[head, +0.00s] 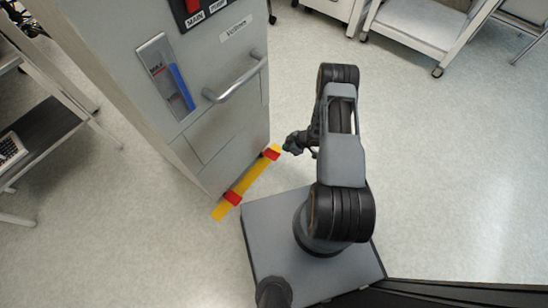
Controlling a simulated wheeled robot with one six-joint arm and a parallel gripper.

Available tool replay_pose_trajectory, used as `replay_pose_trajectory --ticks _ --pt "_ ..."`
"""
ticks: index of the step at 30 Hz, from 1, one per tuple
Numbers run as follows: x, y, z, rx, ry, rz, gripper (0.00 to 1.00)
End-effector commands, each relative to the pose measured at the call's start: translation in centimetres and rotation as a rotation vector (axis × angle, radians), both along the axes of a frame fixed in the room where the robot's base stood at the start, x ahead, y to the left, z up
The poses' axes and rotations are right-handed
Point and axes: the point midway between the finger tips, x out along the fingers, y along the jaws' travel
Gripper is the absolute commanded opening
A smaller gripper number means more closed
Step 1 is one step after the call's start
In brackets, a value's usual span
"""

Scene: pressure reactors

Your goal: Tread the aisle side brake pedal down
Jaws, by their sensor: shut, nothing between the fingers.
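A grey cabinet (215,135) stands left of my arm. A yellow bar (250,178) runs low along the foot of its front face. It carries two red pedals: one near the far right end (271,154) and one near the close left end (232,198). The picture does not label which is the aisle side one. My gripper (288,148) is shut and empty, just right of the far red pedal. From above I cannot tell its height or whether it touches the pedal.
A curved metal handle (236,82) sticks out of the cabinet front, beside a gauge (166,76) with a blue column. A shelf with a keyboard (12,150) stands at the left. White carts (425,28) stand at the back right. The floor to the right is clear.

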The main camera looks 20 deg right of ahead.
Motion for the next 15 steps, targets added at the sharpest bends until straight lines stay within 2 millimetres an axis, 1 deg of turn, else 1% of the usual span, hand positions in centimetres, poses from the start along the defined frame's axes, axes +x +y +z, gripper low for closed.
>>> replay_pose_trajectory --ticks 1,3,15 --pt "-0.27 0.13 -0.57 0.009 0.002 0.005 0.00" --pt "-0.51 0.26 -0.84 0.016 0.005 0.010 0.00" --pt "-0.55 0.36 -0.95 0.018 0.005 0.012 0.00"
